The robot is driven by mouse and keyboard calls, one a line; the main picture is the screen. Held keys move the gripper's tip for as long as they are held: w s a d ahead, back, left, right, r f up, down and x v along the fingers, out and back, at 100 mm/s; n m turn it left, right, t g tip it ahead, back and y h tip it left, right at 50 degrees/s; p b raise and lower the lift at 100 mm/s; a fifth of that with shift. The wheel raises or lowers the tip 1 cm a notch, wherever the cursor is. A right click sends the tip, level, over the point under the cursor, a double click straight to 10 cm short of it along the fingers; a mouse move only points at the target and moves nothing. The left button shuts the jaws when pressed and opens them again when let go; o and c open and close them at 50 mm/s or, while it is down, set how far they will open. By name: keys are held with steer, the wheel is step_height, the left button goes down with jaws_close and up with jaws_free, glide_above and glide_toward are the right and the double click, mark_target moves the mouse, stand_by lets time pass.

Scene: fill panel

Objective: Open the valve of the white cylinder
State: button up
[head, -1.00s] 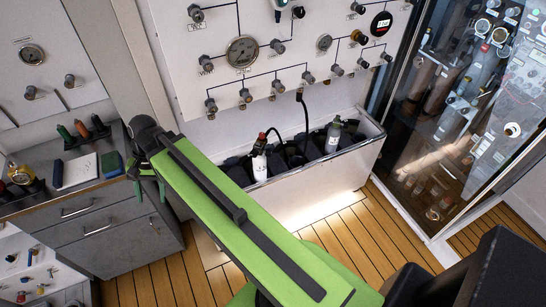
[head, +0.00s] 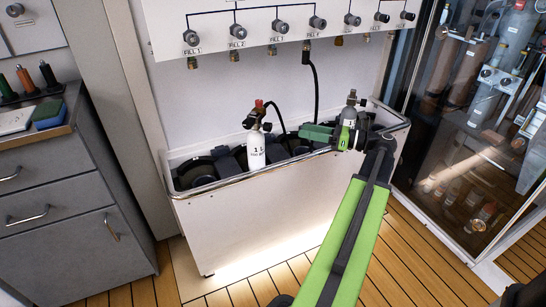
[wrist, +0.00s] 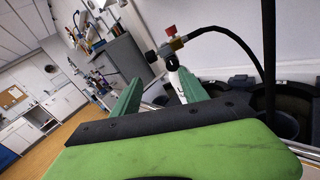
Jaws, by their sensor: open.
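The white cylinder (head: 256,152) stands upright in the rack, with a valve (head: 256,113) on top that has a red cap and black knobs. A black hose leaves the valve. In the wrist view, the valve (wrist: 170,46) shows ahead of my fingers, with the red cap on top and a black knob at its left. The white cylinder (wrist: 181,86) is partly hidden there by a finger. My gripper (head: 312,132) is open and empty, to the right of the white cylinder and apart from it. Its two green fingers (wrist: 160,78) point toward the valve in the wrist view.
A grey cylinder (head: 351,108) stands close behind my gripper at the rack's right end. The rack's front wall (head: 245,215) and rim lie below. The fill panel (head: 275,22) overhangs at the back. A glass cabinet (head: 470,130) is at right, grey drawers (head: 70,210) at left.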

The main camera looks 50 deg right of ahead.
steer(key=s+d+f+h, duration=0.1)
steer(key=s+d+f, duration=0.2)
steer(key=s, duration=0.1)
glide_toward(271, 127)
steer(key=shift+m+t, duration=0.3)
steer(key=shift+m, duration=0.1)
steer(key=x, duration=0.8)
steer(key=shift+w+a+f+b, duration=0.15)
steer(key=shift+w+b, duration=0.15)
steer(key=shift+w, duration=0.05)
